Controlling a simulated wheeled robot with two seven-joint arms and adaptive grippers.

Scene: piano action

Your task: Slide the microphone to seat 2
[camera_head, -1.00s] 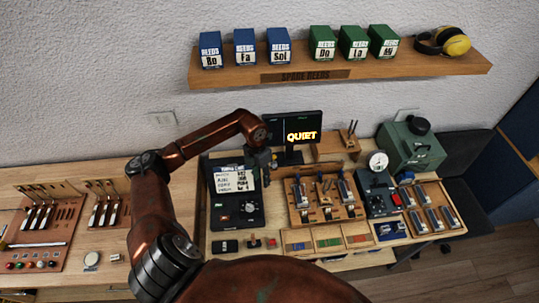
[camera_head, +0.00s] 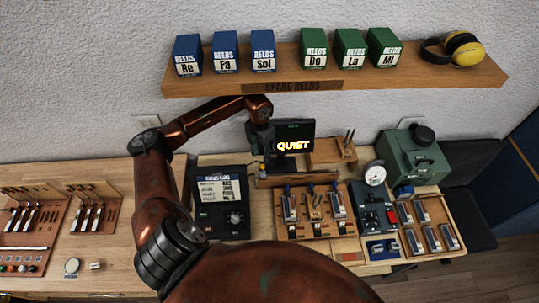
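A small upright piece that may be the microphone (camera_head: 263,169) stands at the left end of a wooden rail (camera_head: 300,180). It is too small to tell for sure. The rail runs behind a wooden board (camera_head: 318,229) with several metal reed holders. Seat numbers are not readable. My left gripper (camera_head: 263,150) points down just above the small piece, in front of the left edge of the screen. I cannot tell whether it touches the piece, and its fingers are too small and dark to read. My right gripper is not in view.
A black screen (camera_head: 294,137) reading QUIET stands behind the rail. A dark tester with a display (camera_head: 218,215) is left of the board. A dial gauge (camera_head: 375,174) and a green machine (camera_head: 412,158) are to the right. A shelf (camera_head: 220,85) with reed boxes hangs above.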

